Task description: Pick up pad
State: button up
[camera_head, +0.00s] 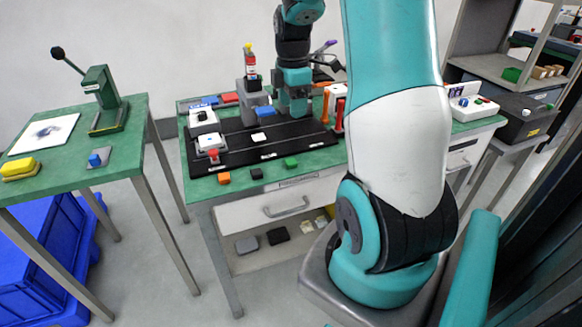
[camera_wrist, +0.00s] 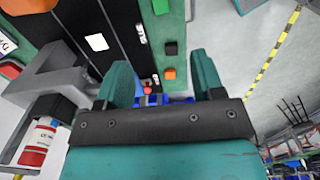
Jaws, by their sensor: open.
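No single object is clearly marked as the pad. A small flat white square (camera_head: 258,137) lies on the black board (camera_head: 232,157) on the middle bench. The white square also shows in the wrist view (camera_wrist: 97,42), left of my fingers. My gripper (camera_head: 296,108) is over the back of the board, pointing down. In the wrist view my gripper (camera_wrist: 163,80) has its two teal fingers wide apart, with nothing held between them.
Orange (camera_head: 224,178), black (camera_head: 257,174) and green (camera_head: 291,162) blocks line the bench's front edge. A grey stand with a red-and-white bottle (camera_head: 250,66) is left of my gripper. The left table holds a green press (camera_head: 106,101) and a yellow block (camera_head: 20,168). Floor between the tables is clear.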

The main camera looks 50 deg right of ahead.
aim_at(293, 161)
notch_tip(293, 161, down, 17)
jog(key=shift+r, duration=0.1)
dwell(0.4)
jog(key=c, duration=1)
